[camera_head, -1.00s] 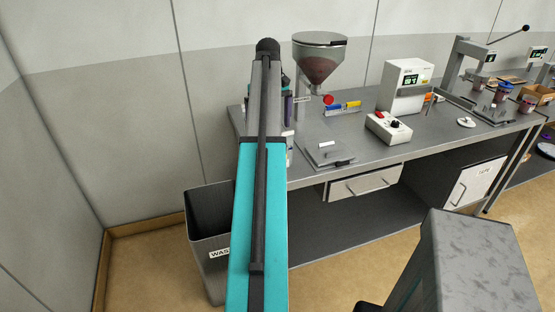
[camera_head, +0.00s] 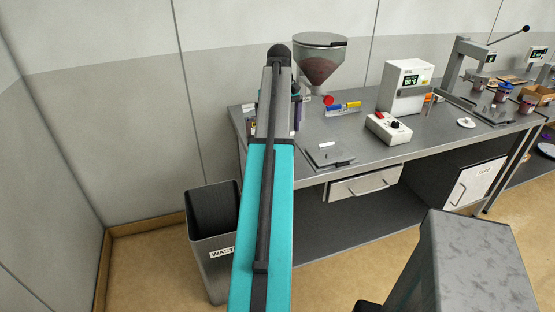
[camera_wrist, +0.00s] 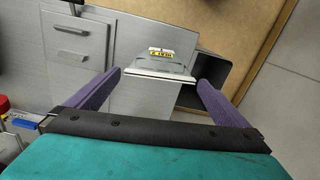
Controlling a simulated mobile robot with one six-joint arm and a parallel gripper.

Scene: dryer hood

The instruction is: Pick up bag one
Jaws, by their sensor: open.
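In the wrist view, a pale, shiny packet-like thing with a yellow label (camera_wrist: 154,68) is ahead of my gripper (camera_wrist: 159,78), in the gap between its fingers. It may be bag one, but I cannot read the label for certain. No contact shows. In the head view, my arm hides most of the gripper and the packet over the left end of the bench (camera_head: 375,145).
A waste bin (camera_head: 211,245) stands left of the bench and shows in the wrist view (camera_wrist: 212,77). A hopper (camera_head: 320,62) rises close right of my arm. A flat plate device (camera_head: 328,158), a control box (camera_head: 388,128) and a white machine (camera_head: 405,88) occupy the bench.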

